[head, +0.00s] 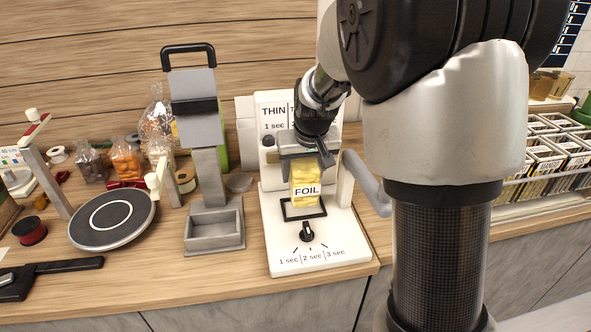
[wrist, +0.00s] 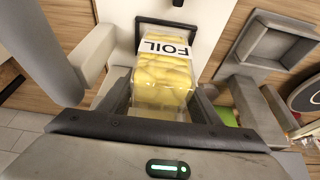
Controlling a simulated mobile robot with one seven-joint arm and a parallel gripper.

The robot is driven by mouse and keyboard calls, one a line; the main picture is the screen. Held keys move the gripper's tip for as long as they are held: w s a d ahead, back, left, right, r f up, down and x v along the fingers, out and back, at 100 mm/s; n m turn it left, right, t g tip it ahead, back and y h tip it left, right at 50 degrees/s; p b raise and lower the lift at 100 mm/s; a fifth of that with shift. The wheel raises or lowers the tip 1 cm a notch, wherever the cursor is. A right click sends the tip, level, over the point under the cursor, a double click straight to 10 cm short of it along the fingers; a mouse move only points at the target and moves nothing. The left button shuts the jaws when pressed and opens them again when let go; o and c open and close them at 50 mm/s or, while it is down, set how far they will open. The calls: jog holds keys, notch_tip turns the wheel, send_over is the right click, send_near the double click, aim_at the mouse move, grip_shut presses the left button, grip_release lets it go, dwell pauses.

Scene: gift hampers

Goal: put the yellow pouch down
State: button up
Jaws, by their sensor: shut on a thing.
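The yellow pouch (head: 306,183) carries a white FOIL label and hangs upright in my gripper (head: 304,158). In the wrist view the pouch (wrist: 163,75) sits between the two fingers of my gripper (wrist: 165,105), which are shut on its upper part. The pouch is over the white sealer base (head: 290,241), in front of its upright back. Its lower end is at the black rectangular frame (head: 304,215) on that base; I cannot tell whether it touches. The pouch's top is hidden by my gripper in the head view.
A dial (head: 307,232) marked 1 to 3 sec is in front of the frame. A grey lever (head: 366,182) stands to the right. A grey stand with a tray (head: 214,228) and a round turntable (head: 112,219) are to the left. Crated boxes (head: 550,155) are at far right.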

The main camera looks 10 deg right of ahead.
aim_at(302, 181)
jog(key=shift+w, duration=0.35)
jog(key=shift+w+f, duration=0.2)
jog(key=shift+f, duration=1.5)
jog(key=shift+f, duration=0.1)
jog(key=shift+f+b, duration=0.2)
jog(key=shift+b, duration=0.15)
jog(key=o, duration=1.3)
jog(key=shift+r, duration=0.1)
